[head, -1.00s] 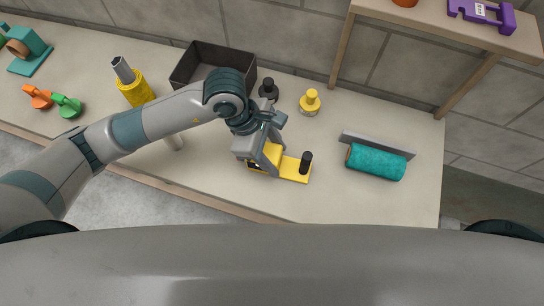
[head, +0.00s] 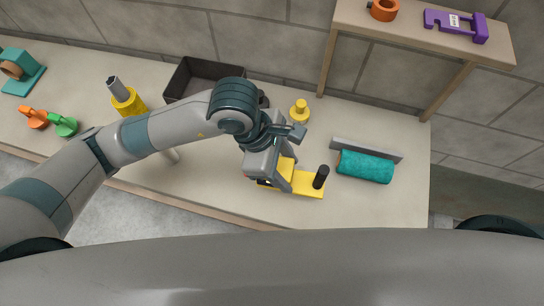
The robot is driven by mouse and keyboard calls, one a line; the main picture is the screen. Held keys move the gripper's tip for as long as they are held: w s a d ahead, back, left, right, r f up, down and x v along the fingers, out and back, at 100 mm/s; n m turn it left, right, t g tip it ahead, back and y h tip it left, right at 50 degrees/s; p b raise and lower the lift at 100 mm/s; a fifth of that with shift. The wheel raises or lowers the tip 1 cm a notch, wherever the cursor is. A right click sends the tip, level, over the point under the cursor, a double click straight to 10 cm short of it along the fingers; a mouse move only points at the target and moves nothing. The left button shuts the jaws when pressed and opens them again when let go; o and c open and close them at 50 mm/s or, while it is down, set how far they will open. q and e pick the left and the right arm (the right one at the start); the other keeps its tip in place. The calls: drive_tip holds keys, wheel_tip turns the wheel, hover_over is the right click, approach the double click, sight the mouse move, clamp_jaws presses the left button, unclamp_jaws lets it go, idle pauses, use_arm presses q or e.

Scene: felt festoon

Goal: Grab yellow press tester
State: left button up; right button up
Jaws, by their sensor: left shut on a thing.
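The yellow press tester (head: 308,184) is a flat yellow base with an upright black cylinder near its right end. It is at the front middle of the table in the head view. My left gripper (head: 272,178) is over its left part and shut on it. The gripper hides that left part, and I cannot tell whether the base is clear of the table top. My right gripper is not in view.
Behind the gripper stand a dark open bin (head: 202,75) and a small yellow knobbed piece (head: 299,111). A teal roll (head: 365,167) lies to the right by a grey strip. A raised shelf (head: 410,35) stands at the back right. The table's front edge is close.

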use_arm(q)
drive_tip(key=s+d+r+p, duration=0.1)
drive_tip(key=s+d+r, duration=0.2)
drive_tip(key=s, duration=0.1)
drive_tip(key=shift+d+r, duration=0.2)
drive_tip(key=shift+d, duration=0.15)
